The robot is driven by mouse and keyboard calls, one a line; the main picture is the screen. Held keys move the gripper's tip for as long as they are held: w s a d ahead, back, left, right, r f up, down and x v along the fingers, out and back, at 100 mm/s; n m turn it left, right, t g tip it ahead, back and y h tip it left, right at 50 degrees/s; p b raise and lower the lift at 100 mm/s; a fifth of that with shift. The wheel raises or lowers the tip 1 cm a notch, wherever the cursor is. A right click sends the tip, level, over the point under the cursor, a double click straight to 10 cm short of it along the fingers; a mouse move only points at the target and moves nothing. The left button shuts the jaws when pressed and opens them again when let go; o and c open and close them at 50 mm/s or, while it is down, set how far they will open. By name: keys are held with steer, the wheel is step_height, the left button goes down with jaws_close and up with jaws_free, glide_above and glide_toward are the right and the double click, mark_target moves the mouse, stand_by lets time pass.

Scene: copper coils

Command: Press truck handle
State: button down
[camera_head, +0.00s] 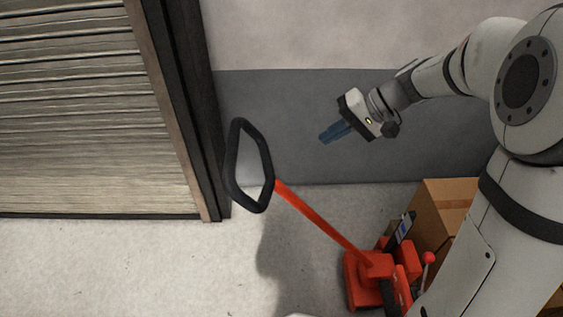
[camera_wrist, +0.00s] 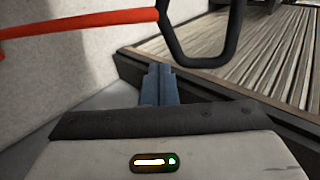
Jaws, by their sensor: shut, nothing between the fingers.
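The truck handle (camera_head: 231,170) is a black loop on a long red bar (camera_head: 318,219). The bar slants up and left from the red truck base (camera_head: 369,284) on the floor. My gripper (camera_head: 323,139) is shut and empty, with blue fingers. In the head view it is to the right of the loop and above the bar, apart from both. In the wrist view the fingers (camera_wrist: 158,72) point towards the lower part of the black loop (camera_wrist: 207,62), and the red bar (camera_wrist: 80,22) crosses at upper left. Contact with the handle cannot be seen.
A cardboard box (camera_head: 445,205) stands behind the truck at right, partly hidden by my arm. A red-knobbed lever (camera_head: 428,259) rises by the truck base. A slatted shutter (camera_head: 85,110) with a dark frame is at left. The floor (camera_head: 130,270) at lower left is clear.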

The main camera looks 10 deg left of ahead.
steer(key=s+r+x, duration=0.1)
steer(key=x, duration=1.3)
steer(key=shift+s+a, duration=0.25)
steer(key=shift+a, duration=0.15)
steer(key=shift+f, duration=0.15)
